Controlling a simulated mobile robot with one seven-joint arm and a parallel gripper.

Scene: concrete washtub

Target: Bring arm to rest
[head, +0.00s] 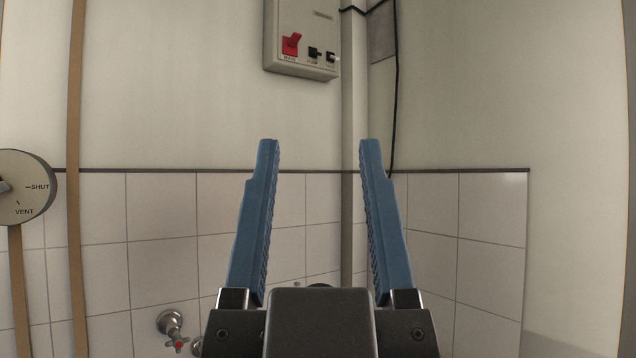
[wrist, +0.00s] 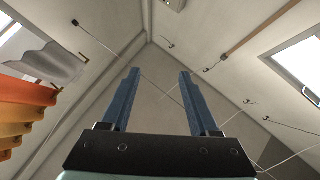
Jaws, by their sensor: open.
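My gripper (head: 315,145) fills the middle of the head view, with its two blue fingers spread wide apart and pointing up. Nothing is between the fingers. In the wrist view my gripper (wrist: 158,72) is also open and empty, and it points toward the ceiling corner. The rest of my arm is hidden behind the gripper's dark body in the head view.
A switch box (head: 302,40) with a red switch hangs on the wall. A round dial (head: 25,188) marked SHUT and VENT is at the left. A red-marked tap (head: 172,325) sits low on the tiles (head: 160,207). Orange cloth (wrist: 22,110) hangs at left in the wrist view.

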